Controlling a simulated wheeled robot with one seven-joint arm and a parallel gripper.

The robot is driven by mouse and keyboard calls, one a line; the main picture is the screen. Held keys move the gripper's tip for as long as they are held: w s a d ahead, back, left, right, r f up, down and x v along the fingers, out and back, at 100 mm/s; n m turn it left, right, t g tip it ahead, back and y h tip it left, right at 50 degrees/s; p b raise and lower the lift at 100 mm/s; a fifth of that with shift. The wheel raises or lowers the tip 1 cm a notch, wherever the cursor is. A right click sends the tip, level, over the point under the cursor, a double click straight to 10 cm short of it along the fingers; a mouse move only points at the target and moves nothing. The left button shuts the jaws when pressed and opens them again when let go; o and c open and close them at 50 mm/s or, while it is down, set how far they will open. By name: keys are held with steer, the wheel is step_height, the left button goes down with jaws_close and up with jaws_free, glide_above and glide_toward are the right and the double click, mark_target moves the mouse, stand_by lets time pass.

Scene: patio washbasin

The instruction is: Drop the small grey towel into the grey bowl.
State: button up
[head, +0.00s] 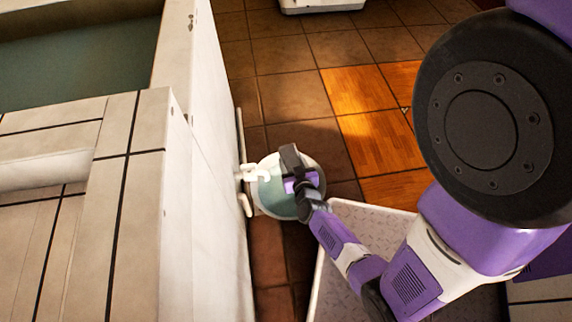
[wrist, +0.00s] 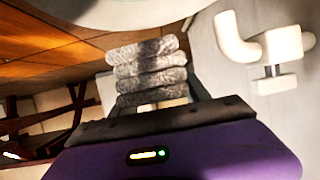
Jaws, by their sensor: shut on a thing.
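The small grey towel (wrist: 150,72) shows in the wrist view as a folded stack of fuzzy layers, just beyond the dark front edge of my gripper (wrist: 165,118). My gripper is shut on it; the fingertips are mostly hidden. In the head view my gripper (head: 291,162) is over a round vessel (head: 276,198) with a pale rim and grey-green inside, beside the white wall. No other bowl shows, and I cannot tell for sure that this vessel is the grey bowl.
A white tap (head: 256,173) juts from the wall over the vessel, close to my gripper; it also shows in the wrist view (wrist: 265,45). A tall white wall (head: 215,170) stands left of the vessel. Tiled floor (head: 290,60) lies open behind.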

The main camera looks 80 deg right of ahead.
step_height(320, 180, down, 6)
steer(key=b, duration=0.6)
steer(key=shift+r, duration=0.15)
steer(key=o, duration=1.5)
steer(key=p+v, duration=0.3)
steer(key=v, duration=0.3)
steer(key=shift+a+r, duration=0.2)
steer(key=shift+s+a+r+p, duration=0.15)
steer(key=shift+s+a+p, duration=0.2)
steer(key=shift+a, duration=0.2)
